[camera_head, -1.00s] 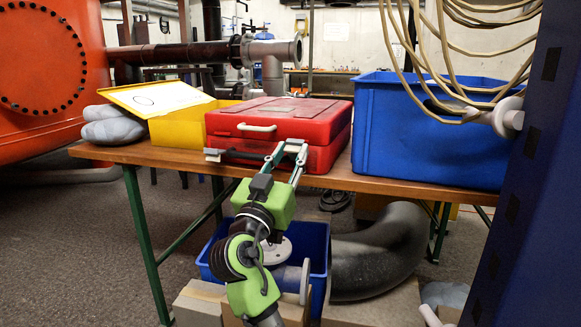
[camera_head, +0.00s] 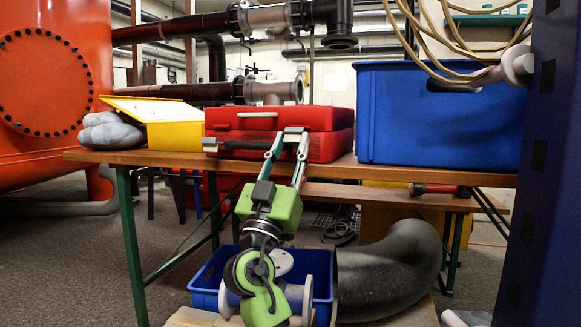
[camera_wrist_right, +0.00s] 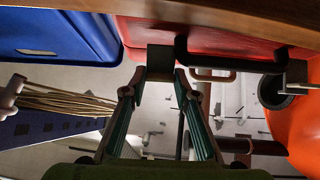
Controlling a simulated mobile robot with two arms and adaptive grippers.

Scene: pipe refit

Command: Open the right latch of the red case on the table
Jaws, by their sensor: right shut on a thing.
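The red case (camera_head: 335,118) lies on the table with its lid down. Its pale handle (camera_head: 257,115) is on the front; it also shows in the right wrist view (camera_wrist_right: 212,77). My right gripper (camera_head: 294,133) is at the right part of the case's front, its fingers closed in on a small grey piece that appears to be the right latch (camera_wrist_right: 160,57). The fingertips hide much of this piece in the head view. A grey piece, apparently the left latch (camera_head: 210,145), sits at the front left, with a dark bar beside it. My left gripper is not in view.
A blue bin (camera_head: 435,115) stands on the wooden table (camera_head: 120,157) just right of the case. A yellow box (camera_head: 175,134) is to its left. Cables (camera_head: 440,50) hang above the bin. Below are another blue bin (camera_head: 205,285) and a dark pipe elbow (camera_head: 390,270).

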